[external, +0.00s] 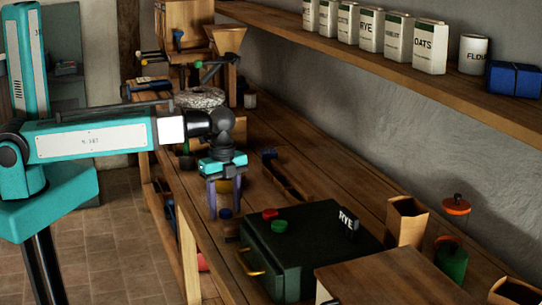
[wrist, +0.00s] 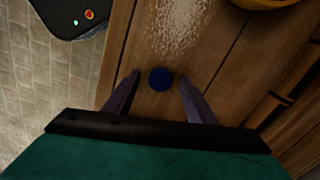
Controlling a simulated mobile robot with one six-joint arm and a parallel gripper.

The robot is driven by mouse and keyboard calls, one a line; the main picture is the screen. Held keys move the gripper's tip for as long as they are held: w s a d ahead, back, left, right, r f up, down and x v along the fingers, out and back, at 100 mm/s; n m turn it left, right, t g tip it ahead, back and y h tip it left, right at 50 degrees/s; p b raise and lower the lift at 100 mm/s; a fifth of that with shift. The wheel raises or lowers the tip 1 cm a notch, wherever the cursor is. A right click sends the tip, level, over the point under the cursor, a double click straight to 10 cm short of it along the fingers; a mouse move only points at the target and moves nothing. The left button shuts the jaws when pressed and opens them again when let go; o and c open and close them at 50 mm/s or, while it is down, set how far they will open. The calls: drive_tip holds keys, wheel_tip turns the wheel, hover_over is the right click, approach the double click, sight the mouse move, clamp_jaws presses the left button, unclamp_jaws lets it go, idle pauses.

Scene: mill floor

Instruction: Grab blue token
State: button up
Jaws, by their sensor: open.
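The blue token (wrist: 161,78) is a small round disc lying flat on the wooden bench. In the wrist view it sits between the tips of my gripper's two purple fingers, with bench showing on both sides of it. In the external view the blue token (external: 225,213) lies just below the fingertips, close to the bench's front edge. My gripper (external: 225,203) is open, empty and pointing down over it. I cannot tell the exact height of the fingertips above the bench.
A dark green case (external: 310,245) stands to the right, with a red token (external: 270,214) and a green token (external: 279,227) on top. A yellow bowl (wrist: 265,3) and spilled grain (wrist: 180,25) are nearby. The bench edge (wrist: 117,45) drops to the tiled floor.

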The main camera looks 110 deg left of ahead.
sight(225, 211)
drive_tip(key=c, duration=1.1)
drive_tip(key=shift+r, duration=0.1)
drive_tip(key=shift+r+b, duration=1.05)
drive_tip(key=shift+r, duration=3.85)
